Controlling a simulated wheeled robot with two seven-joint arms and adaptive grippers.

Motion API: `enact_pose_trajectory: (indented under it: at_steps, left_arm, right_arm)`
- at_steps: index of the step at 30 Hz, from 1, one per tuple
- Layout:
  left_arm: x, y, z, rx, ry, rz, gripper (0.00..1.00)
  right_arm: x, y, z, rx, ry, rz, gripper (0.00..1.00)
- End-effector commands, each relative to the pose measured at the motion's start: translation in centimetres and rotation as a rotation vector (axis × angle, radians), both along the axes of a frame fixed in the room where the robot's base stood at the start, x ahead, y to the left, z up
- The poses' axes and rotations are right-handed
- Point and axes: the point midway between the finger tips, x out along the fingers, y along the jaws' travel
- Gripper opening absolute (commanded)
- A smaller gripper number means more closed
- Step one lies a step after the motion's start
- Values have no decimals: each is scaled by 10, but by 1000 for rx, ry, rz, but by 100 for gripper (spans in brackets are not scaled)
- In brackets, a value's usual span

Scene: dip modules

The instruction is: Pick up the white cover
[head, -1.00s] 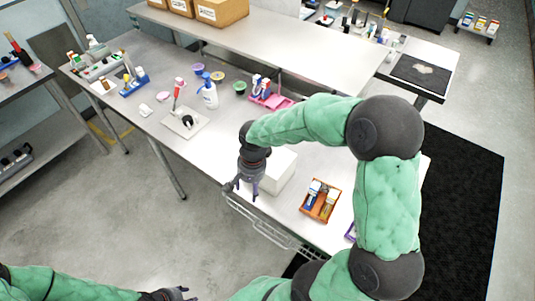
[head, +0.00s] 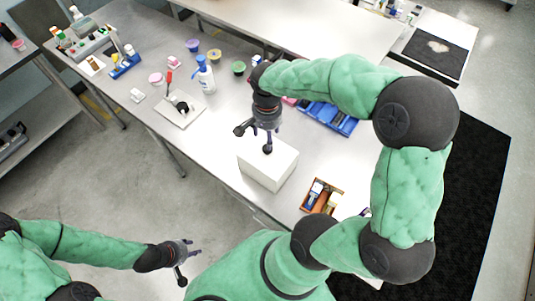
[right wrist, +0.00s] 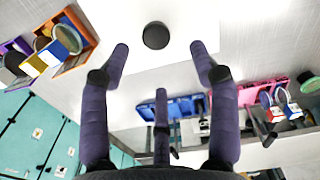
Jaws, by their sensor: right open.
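The white cover (head: 266,170), a white box shape with a round black knob, sits on the table in the head view. It also shows at the top of the right wrist view (right wrist: 133,45), its knob (right wrist: 155,36) lying between the fingertips' lines. My right gripper (head: 260,133) hangs above the cover's top, fingers pointing down and spread. In the right wrist view, the fingers of my right gripper (right wrist: 159,49) stand apart with nothing between them. My left gripper (head: 188,266) is low at the left, fingers apart and empty, away from the table top.
An orange box of small items (head: 322,197) stands right of the cover. A blue tray (head: 330,117) lies behind it, with a pink tray (right wrist: 240,95) nearby. A white pump bottle (head: 205,76) and a white board (head: 180,111) are further left.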

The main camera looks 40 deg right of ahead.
Motion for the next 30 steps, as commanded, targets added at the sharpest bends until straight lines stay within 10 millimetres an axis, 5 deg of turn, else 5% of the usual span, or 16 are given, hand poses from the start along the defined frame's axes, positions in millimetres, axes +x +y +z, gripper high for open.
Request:
enact_pose_trajectory:
  at_steps: [19,29,30]
  left_arm:
    - [0,0,-3,0,-1,-1,40]
    - [0,0,-3,0,-1,-1,40]
    - [0,0,-3,0,-1,0,40]
  right_arm:
    - [-7,5,-69,0,1,0,62]
    - [-6,5,-75,-1,-3,1,62]
    - [-6,5,-75,0,-1,1,56]
